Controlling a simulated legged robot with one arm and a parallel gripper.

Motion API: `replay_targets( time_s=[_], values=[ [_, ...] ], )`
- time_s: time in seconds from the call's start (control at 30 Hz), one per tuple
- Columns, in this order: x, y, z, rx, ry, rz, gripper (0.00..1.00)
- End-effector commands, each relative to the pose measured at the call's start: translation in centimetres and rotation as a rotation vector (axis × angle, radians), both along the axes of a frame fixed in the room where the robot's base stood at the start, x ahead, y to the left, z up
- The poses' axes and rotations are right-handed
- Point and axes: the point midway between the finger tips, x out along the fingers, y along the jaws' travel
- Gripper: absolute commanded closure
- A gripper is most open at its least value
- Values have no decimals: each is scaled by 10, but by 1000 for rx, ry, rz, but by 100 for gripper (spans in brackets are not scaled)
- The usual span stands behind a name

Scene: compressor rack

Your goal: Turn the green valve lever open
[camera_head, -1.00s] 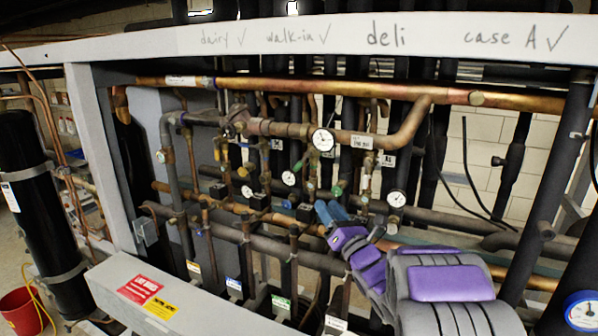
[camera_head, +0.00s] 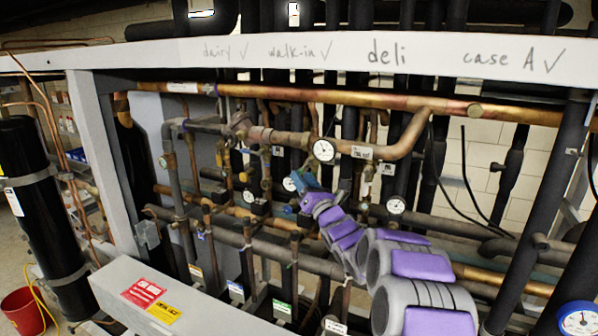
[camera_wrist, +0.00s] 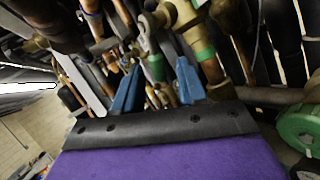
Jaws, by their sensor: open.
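My gripper (camera_head: 302,180), with blue fingers, reaches into the pipework left of centre in the head view. In the wrist view its two fingers (camera_wrist: 158,80) stand apart, with nothing clamped between them. A small green piece, apparently the green valve lever (camera_wrist: 156,66), shows in the gap between the fingers, beyond or level with the tips; I cannot tell if either finger touches it. A metal part with a rounded end adjoins it above. In the head view my gripper and arm cover this spot, so the lever cannot be made out there.
A brass fitting with a green band (camera_wrist: 204,50) is close right of the fingers. A green round object (camera_wrist: 300,130) is at the right edge. Pipes and gauges, such as the white dial gauge (camera_head: 323,150), crowd around the gripper. A white beam (camera_head: 400,55) crosses above.

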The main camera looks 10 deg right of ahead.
Motion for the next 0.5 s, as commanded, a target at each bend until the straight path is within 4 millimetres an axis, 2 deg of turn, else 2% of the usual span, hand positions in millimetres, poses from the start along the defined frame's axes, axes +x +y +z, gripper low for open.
replay_targets(
  time_s=[0.2,0.5],
  values=[
    [19,7,9,-1,-3,2,59],
    [26,8,10,1,2,0,59]
  ],
)
